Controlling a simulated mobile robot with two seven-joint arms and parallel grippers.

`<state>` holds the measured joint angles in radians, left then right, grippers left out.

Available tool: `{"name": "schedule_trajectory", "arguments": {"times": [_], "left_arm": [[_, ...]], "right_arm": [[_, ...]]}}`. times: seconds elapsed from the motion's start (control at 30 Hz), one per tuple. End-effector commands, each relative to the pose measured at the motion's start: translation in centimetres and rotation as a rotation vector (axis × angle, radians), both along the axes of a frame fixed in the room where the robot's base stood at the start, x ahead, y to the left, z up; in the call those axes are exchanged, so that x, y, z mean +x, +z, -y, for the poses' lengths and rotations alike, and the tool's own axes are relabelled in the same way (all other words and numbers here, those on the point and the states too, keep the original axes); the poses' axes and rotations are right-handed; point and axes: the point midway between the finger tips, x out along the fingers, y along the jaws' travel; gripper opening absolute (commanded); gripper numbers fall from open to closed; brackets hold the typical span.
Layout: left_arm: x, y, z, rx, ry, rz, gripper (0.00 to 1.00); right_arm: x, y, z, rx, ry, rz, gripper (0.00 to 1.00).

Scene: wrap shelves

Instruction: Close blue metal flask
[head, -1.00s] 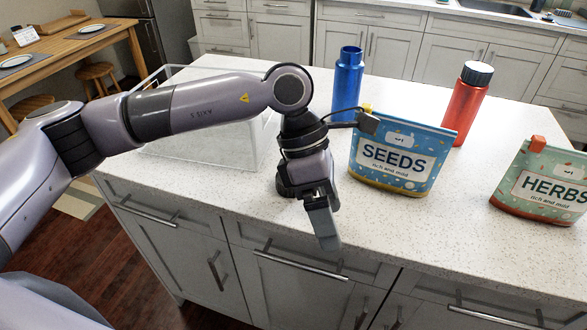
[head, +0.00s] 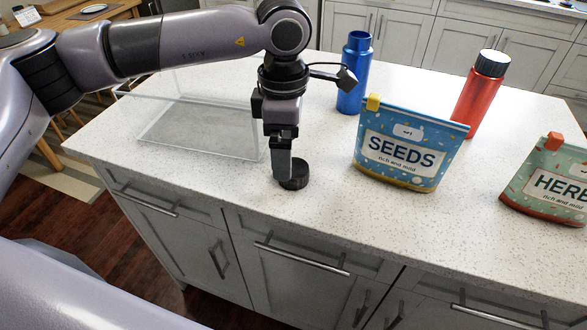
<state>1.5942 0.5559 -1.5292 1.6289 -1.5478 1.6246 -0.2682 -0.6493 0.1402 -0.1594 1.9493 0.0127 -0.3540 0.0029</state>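The blue metal flask (head: 353,85) stands upright and uncapped near the middle of the white counter. A black round cap (head: 295,178) lies on the counter near its front edge, to the left of the seeds bag. My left gripper (head: 283,172) points down right at the cap, and its fingers cover part of the cap's left side. Only one finger shows clearly, so I cannot tell whether the fingers are apart or closed on the cap. My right gripper is not in view.
A blue seeds bag (head: 405,148) stands in front of the flask. A red flask (head: 480,97) with a black cap and a green herbs bag (head: 552,182) stand to the right. A clear open box (head: 190,148) sits left of my gripper.

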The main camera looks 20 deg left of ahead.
Motion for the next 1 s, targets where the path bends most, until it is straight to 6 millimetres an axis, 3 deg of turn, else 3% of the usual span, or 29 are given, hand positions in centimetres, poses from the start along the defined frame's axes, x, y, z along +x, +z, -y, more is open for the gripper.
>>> {"name": "schedule_trajectory", "arguments": {"times": [0.37,0.7,1.0], "left_arm": [[0.1,-0.9,0.1,-0.001,0.0,0.0,0.92],[0.9,-5.3,0.4,0.001,0.0,-0.001,0.92],[0.9,-5.8,0.4,-0.001,0.0,0.001,0.92]], "right_arm": [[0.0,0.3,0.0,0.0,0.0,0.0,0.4],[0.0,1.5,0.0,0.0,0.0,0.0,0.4],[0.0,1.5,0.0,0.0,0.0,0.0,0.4]]}}
